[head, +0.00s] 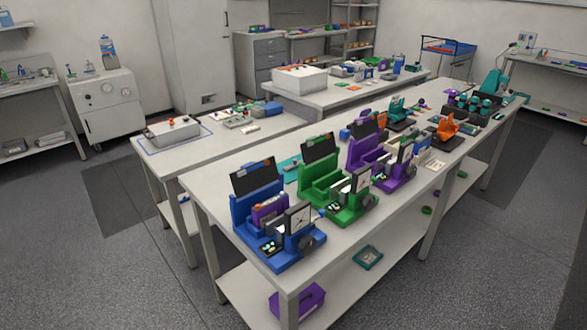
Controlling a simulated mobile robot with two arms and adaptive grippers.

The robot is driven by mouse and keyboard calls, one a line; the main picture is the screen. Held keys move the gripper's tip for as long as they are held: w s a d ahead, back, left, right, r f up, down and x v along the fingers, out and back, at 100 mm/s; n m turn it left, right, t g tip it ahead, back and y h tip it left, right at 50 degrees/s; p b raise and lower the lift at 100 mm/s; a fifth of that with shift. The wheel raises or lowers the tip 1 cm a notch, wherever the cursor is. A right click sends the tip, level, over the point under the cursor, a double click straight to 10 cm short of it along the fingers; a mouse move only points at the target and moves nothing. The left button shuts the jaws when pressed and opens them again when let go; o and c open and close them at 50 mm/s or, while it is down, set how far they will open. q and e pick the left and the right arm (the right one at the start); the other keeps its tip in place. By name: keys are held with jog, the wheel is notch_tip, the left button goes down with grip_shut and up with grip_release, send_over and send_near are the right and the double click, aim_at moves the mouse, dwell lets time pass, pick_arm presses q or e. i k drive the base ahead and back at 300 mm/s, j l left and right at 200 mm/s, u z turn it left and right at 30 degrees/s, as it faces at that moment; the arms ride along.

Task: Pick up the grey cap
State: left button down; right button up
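I cannot make out a grey cap for certain at this distance. A blue device (283,262) stands at the near end of the long front bench, with a square dial face (299,219) and a dark round part (306,243) on its right side. A green device (345,214) and a purple device (391,183) of like shape stand behind it in a row. Small pale and dark pieces lie in the front trays of the blue and green devices, too small to name. Neither of my grippers is in view.
The long front bench (221,222) has bare top at its near left corner. A purple bin (297,299) and a teal tray (368,257) sit on its lower shelf (245,285). Orange and teal devices stand farther back. A second bench (166,155) adjoins behind; grey floor (470,270) is open at right.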

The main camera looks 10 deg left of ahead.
aim_at(295, 165)
jog(key=z, duration=0.5)
jog(key=i+j+z, duration=0.1)
jog(key=j+z, duration=0.9)
jog(key=j, duration=0.15)
jog(key=k, duration=0.05)
